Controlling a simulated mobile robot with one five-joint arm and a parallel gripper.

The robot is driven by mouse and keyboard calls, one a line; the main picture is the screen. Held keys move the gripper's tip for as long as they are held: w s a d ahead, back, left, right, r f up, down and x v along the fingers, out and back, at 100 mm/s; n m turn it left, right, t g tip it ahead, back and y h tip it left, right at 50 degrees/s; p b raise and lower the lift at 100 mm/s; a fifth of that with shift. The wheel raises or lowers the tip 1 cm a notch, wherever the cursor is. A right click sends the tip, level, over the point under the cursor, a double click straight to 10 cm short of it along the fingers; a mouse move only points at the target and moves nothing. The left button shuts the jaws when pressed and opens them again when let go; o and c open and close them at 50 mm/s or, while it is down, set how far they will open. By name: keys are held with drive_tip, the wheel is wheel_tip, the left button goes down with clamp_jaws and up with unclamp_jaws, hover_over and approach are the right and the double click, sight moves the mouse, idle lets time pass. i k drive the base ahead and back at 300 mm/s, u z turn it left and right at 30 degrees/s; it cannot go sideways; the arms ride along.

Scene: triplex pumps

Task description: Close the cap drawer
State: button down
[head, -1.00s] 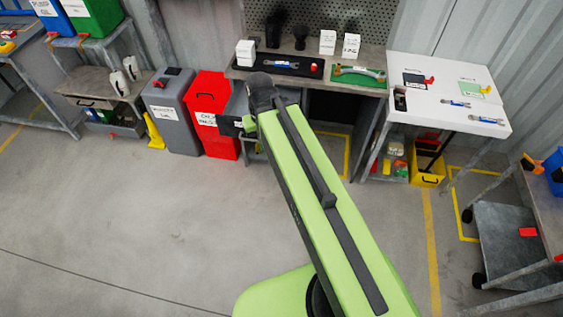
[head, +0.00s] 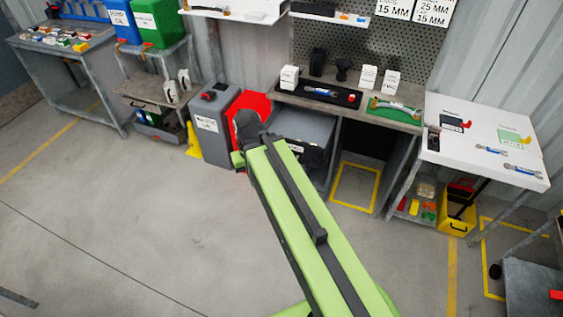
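A grey drawer unit (head: 308,128) stands under the workbench, left of the open bay. Its dark front carries a small white label. My arm crosses in front of its left and lower part, so I cannot tell how far its drawer stands out. My arm reaches up from the bottom of the head view. My gripper (head: 240,150) is at its far end, seen from behind, in front of the red bin and left of the drawer unit in the picture. Its fingers are mostly hidden, and I see nothing held.
A grey bin (head: 210,125) and a red bin (head: 248,105) stand left of the drawer unit. A yellow wet-floor sign (head: 193,140) is beside them. A white-topped table (head: 480,140) and a yellow crate (head: 457,212) are at the right. The floor (head: 150,225) is clear at left.

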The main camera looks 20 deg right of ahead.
sight(308, 126)
drive_tip(key=u, duration=0.95)
drive_tip(key=i, duration=2.05)
drive_tip(key=z, duration=1.7)
